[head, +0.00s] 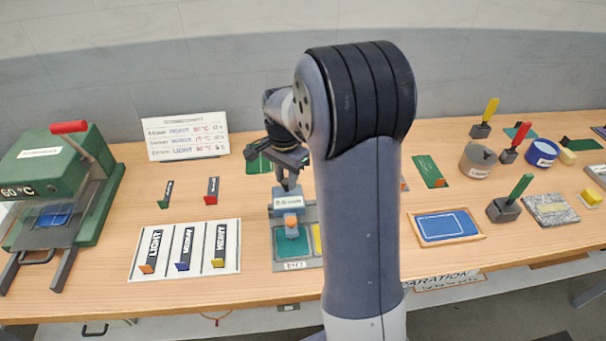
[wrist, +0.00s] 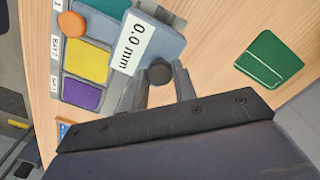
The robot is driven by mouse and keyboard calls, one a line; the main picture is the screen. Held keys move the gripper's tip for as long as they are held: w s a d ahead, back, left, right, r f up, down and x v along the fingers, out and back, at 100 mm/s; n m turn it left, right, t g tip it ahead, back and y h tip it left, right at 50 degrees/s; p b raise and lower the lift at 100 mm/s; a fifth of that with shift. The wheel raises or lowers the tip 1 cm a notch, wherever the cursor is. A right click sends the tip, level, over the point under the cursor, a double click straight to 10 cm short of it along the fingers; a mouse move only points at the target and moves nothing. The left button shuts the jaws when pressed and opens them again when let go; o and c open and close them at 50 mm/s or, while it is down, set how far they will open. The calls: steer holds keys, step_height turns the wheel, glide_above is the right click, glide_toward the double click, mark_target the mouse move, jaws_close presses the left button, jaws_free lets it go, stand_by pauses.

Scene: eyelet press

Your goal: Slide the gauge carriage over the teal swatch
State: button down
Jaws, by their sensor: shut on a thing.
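The gauge carriage (wrist: 165,45) is a blue-grey block with a white "0.0 mm" label and a dark round knob (wrist: 159,72). My gripper (wrist: 160,80) is shut on that knob. In the head view the carriage (head: 286,194) sits at the back of a grey plate, behind the teal swatch (head: 291,246). The teal swatch (wrist: 103,22) also shows beside the carriage in the wrist view, partly cut off by the frame. An orange round piece (wrist: 72,24) appears at its edge. A yellow swatch (wrist: 87,62) and a purple one (wrist: 82,96) follow.
My arm hides the plate's right part in the head view. A board with several labelled strips (head: 140,262) lies left of the plate, and a green press (head: 65,165) stands far left. A blue framed panel (head: 447,227) and several pots and tools are right.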

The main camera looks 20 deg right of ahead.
steer(key=shift+w+a, duration=0.1)
steer(key=c, duration=1.1)
jaws_free()
steer(key=shift+a, duration=0.15)
steer(key=shift+c, duration=0.2)
step_height(320, 180, up, 11)
steer(key=b, duration=0.1)
steer(key=shift+f, duration=0.1)
